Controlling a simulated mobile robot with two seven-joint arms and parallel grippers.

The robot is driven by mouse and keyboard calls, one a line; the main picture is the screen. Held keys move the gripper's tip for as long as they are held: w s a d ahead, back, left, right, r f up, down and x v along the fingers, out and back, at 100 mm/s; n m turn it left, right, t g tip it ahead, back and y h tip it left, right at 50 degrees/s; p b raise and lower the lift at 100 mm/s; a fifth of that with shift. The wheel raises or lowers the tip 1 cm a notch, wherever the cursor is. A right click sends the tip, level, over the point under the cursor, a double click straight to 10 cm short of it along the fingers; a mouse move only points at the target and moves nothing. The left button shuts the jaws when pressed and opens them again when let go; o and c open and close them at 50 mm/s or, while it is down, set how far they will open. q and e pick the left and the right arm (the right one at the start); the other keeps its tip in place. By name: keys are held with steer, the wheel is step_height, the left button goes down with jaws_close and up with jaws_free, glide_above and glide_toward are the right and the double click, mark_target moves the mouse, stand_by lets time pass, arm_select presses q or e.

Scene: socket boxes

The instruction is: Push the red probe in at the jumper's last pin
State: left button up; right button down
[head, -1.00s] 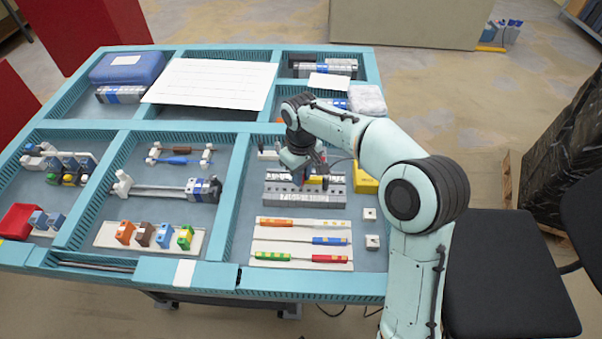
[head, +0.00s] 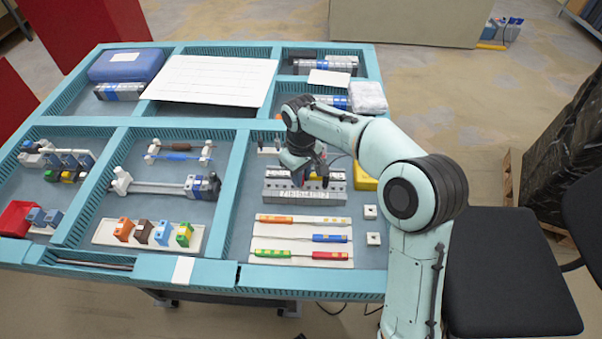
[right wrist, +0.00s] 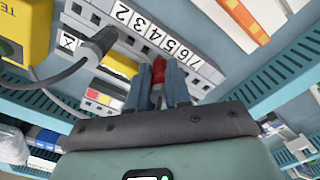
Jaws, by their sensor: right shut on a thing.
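My right gripper (head: 302,178) is over the grey terminal strip (head: 305,197) in the head view. In the right wrist view, my right gripper (right wrist: 159,82) is shut on the red probe (right wrist: 158,67), whose red body shows between the fingers. Its tip is hidden, so I cannot tell whether it touches the strip. The strip (right wrist: 130,42) carries number labels, with 7, 6 and 5 close to the probe. I cannot make out the jumper clearly. My left gripper is out of view.
A yellow tester (right wrist: 18,32) lies beside the strip; it also shows in the head view (head: 364,177). A white board with coloured screwdriver-like pieces (head: 300,243) lies in front. Teal dividers (head: 238,185) wall off the compartments. Two small white blocks (head: 371,225) lie at the right.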

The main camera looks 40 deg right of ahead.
steer(key=shift+f, duration=0.1)
steer(key=c, duration=0.6)
jaws_free()
step_height(320, 180, up, 8)
steer(key=p, duration=0.5)
steer(key=shift+f+p, duration=0.1)
steer(key=shift+p, duration=0.2)
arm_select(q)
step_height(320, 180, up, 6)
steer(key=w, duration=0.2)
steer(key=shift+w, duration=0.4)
arm_select(e)
steer(key=shift+f, duration=0.1)
